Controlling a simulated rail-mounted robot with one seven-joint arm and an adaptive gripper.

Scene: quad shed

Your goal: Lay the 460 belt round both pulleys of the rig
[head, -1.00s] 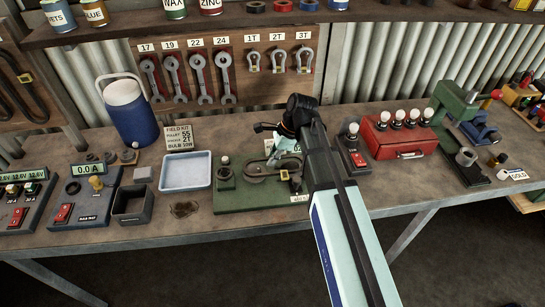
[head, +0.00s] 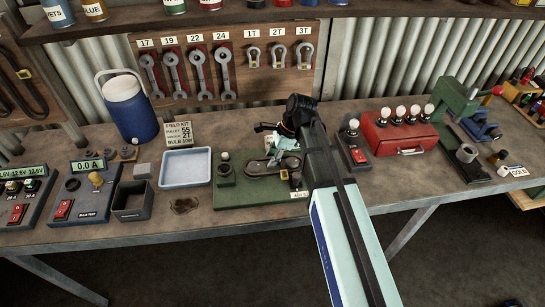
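The rig is a green plate (head: 232,196) on the bench with two grey pulleys, the left one here (head: 257,169). A dark belt (head: 268,180) with a yellow tag (head: 284,174) lies at the pulleys. It appears to run along their near side; whether it goes fully round both I cannot tell, as its right and far parts are partly hidden. My gripper (head: 280,140) is above the far right part of the rig, pointing down behind my arm. Its fingertips are too small and covered to show whether they are open or touching the belt.
Dark belts (head: 18,85) hang on the left board. A pale blue tray (head: 186,168) and grey bin (head: 133,201) stand left of the rig. A switch box with a bulb (head: 354,150) and red case (head: 402,135) stand to the right. Bare bench lies in front of the case.

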